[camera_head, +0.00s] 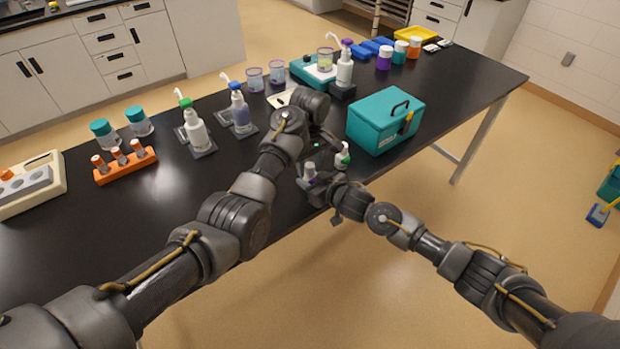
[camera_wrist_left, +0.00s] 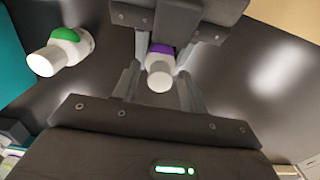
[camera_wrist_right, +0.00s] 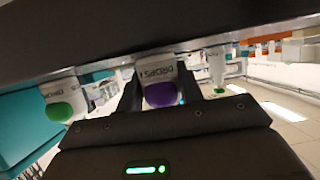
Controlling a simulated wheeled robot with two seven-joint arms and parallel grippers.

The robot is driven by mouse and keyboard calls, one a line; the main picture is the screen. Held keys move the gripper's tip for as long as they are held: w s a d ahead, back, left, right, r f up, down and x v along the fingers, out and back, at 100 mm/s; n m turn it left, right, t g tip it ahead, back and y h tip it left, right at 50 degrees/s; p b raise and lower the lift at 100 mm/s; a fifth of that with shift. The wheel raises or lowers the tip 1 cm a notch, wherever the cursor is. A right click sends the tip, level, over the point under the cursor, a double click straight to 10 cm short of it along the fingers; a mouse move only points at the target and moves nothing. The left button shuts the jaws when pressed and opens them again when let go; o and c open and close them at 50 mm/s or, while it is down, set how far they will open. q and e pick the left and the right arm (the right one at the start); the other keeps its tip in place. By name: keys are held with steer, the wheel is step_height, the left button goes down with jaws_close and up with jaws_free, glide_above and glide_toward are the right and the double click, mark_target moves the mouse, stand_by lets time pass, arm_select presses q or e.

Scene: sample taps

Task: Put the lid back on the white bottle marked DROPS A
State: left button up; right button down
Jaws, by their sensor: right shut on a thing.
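A small white bottle (camera_head: 310,171) with purple on it is near the table's front edge; in the right wrist view its label (camera_wrist_right: 158,72) reads DROPS, the letter unclear. My right gripper (camera_wrist_right: 160,84) is shut on this bottle, one finger on each side. My left gripper (camera_wrist_left: 160,72) is open, its fingers spread around the bottle's white end (camera_wrist_left: 160,82), with gaps. I cannot tell if that end is a lid or a bare tip. A similar white bottle with green (camera_head: 342,158) stands beside it and shows in the left wrist view (camera_wrist_left: 45,62).
A teal box (camera_head: 383,122) with a black handle stands just right of the grippers. Pump bottles (camera_head: 196,133) on dark pads, an orange rack (camera_head: 126,166) and teal-capped jars (camera_head: 104,133) stand farther left. The black table is clear at its front left.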

arm_select(q)
jaws_close()
steer(key=m, duration=1.3)
steer(key=shift+o, duration=0.6)
jaws_free()
steer(key=shift+r, duration=0.1)
steer(key=shift+r, duration=2.15)
